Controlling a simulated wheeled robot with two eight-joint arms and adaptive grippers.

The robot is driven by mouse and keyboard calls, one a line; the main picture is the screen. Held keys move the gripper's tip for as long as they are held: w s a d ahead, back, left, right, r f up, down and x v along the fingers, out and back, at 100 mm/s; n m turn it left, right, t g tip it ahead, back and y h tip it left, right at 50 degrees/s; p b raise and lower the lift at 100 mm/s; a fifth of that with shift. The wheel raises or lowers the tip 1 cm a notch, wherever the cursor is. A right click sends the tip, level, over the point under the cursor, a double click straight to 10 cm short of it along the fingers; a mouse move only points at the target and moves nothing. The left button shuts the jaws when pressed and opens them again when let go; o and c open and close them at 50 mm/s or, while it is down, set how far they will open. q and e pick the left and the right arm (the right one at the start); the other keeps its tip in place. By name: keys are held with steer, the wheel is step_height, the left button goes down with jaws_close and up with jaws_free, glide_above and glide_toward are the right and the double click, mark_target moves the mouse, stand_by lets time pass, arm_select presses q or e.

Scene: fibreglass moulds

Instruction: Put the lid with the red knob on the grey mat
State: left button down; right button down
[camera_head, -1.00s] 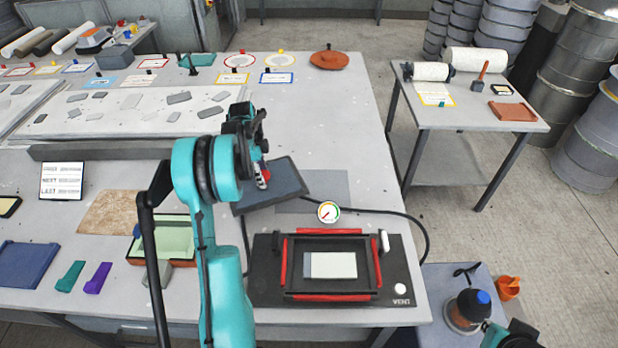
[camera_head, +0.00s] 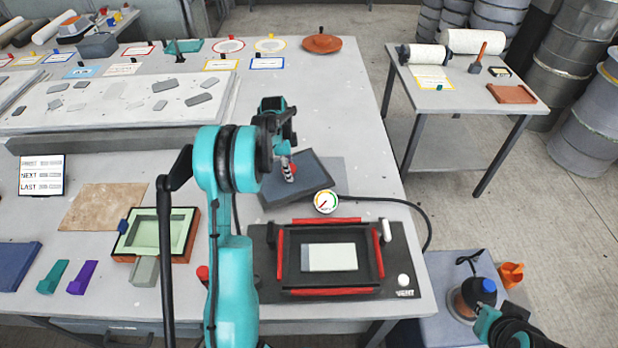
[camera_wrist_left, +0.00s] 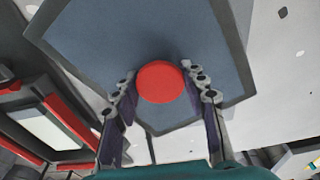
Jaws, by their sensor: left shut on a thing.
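The lid (camera_head: 312,182) is a dark blue-grey plate with a red knob (camera_wrist_left: 160,82). My left gripper (camera_head: 288,170) is shut on the red knob, with one finger on each side of it in the left wrist view. The grey mat (camera_head: 339,170) lies flat on the table and shows at the lid's right and far edges. The lid overlaps the mat in the head view and is turned at an angle to it. I cannot tell whether the lid touches the mat or hangs above it.
A black vent unit with a red-edged frame (camera_head: 281,262) stands just nearer than the lid, with a gauge (camera_head: 326,202) between them. A green tray (camera_head: 166,236) sits to the left. The table beyond the lid is mostly clear up to a brown disc (camera_head: 322,43).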

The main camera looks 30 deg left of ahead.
mark_target(309, 175)
arm_select(q)
steer(key=w+d, duration=0.2)
steer(key=d, duration=0.1)
steer(key=w+d, duration=0.1)
steer(key=d, duration=0.1)
steer(key=shift+b, duration=0.4)
steer(key=f, duration=0.1)
steer(key=f+b, duration=0.1)
steer(key=d+f, duration=0.1)
steer(key=shift+w+b, duration=0.25)
steer(key=shift+b, duration=0.05)
steer(key=shift+a+f, duration=0.1)
steer(key=shift+f, duration=0.25)
steer(key=shift+r, duration=0.15)
steer(key=c, duration=0.9)
jaws_free()
steer(key=shift+o, duration=0.2)
